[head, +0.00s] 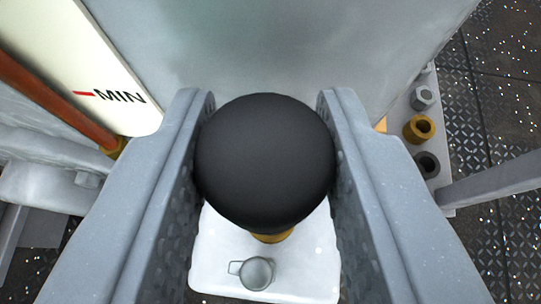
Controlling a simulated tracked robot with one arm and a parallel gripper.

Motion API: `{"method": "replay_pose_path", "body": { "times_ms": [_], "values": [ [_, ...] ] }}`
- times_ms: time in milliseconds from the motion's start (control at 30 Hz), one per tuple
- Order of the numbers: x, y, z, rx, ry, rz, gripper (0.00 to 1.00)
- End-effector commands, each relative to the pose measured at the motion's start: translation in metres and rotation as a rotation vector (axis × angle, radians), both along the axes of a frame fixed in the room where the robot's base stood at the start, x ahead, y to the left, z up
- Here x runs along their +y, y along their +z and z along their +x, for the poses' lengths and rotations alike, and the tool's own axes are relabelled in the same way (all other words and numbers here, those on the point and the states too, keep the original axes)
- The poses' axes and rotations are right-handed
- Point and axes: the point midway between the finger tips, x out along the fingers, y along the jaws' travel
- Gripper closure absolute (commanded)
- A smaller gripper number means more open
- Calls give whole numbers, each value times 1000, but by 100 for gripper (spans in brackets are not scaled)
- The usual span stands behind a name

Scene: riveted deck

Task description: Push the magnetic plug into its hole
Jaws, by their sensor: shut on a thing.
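My gripper (265,160) is shut on a black, rounded knob (265,155), with one grey jaw on each side of it. A bit of brass (272,237) shows just below the knob; the rest of what is under it is hidden. I cannot tell whether this knob belongs to the magnetic plug. A small grey round piece with a thin wire loop (257,273) sits on a white block (215,262) below the knob, apart from the jaws. I cannot make out for certain which hole is the plug's.
A large grey wall (270,50) stands right behind the knob. A cream panel marked MIN (75,60) and a copper-coloured rod (55,100) are at left. At right, a strip holds a grey nut (421,98), a brass ring (419,128) and a dark ring (427,164).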

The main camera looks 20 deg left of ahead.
Motion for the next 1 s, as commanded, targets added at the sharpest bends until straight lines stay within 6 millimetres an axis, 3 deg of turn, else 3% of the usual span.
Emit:
{"method": "replay_pose_path", "body": {
  "times_ms": [500,1000],
  "values": [
    [-1,-44,0,1,-2,1,96],
    [-1,-47,0,0,-4,0,96]
  ]
}}
